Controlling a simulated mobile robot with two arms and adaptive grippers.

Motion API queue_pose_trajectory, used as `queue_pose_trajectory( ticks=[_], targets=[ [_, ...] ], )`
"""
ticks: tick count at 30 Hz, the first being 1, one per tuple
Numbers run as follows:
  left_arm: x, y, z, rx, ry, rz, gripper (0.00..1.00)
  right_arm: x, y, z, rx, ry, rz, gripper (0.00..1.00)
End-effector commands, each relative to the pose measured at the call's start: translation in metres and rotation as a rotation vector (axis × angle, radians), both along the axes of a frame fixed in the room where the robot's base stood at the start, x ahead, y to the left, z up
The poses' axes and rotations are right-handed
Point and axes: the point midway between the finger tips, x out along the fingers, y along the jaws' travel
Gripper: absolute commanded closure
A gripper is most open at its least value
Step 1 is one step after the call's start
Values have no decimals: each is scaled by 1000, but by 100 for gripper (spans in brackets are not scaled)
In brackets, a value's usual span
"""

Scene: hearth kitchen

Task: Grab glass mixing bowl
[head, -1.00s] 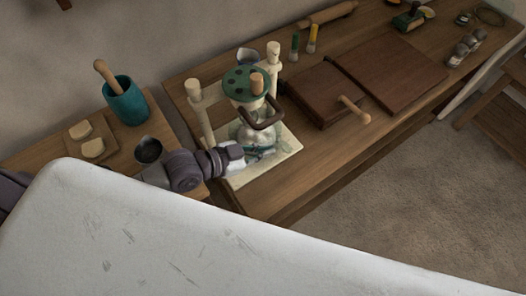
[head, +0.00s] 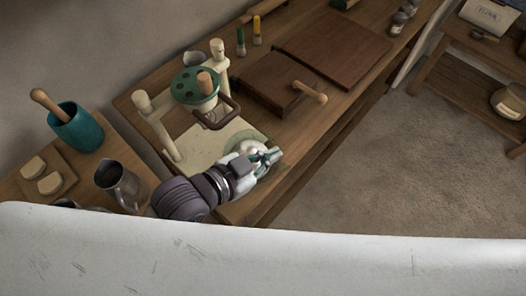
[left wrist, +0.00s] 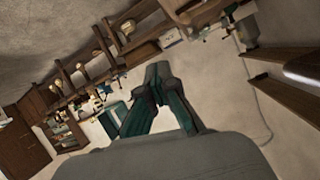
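The glass mixing bowl (head: 277,167) is a faint see-through shape with pale contents. It is in the head view, at the right front edge of the cream mixer base (head: 212,140), out from under the green-topped mixer head (head: 192,85). My left gripper (head: 268,157) reaches in from the left over the bowl, and its teal fingers hide part of it. In the left wrist view the fingertips (left wrist: 158,76) are drawn together. They appear to be on the bowl's rim, though the clear glass is hard to make out there. My right gripper is not in view.
A metal pitcher (head: 121,184) and a teal crock (head: 76,127) stand at the left. Open floor (head: 400,150) lies right of the bench.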

Motion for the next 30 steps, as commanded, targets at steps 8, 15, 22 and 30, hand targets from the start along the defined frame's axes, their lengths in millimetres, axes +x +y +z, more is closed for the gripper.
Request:
queue_pose_trajectory(
  ticks=[8,15,22,30],
  targets=[
    [0,-1,1,-1,-2,0,100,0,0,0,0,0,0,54],
    [0,0,1,-1,-2,0,64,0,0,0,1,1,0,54],
    [0,0,1,-1,-2,0,26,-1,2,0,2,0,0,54],
    [0,0,1,-1,-2,0,20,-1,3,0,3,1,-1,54]
  ],
)
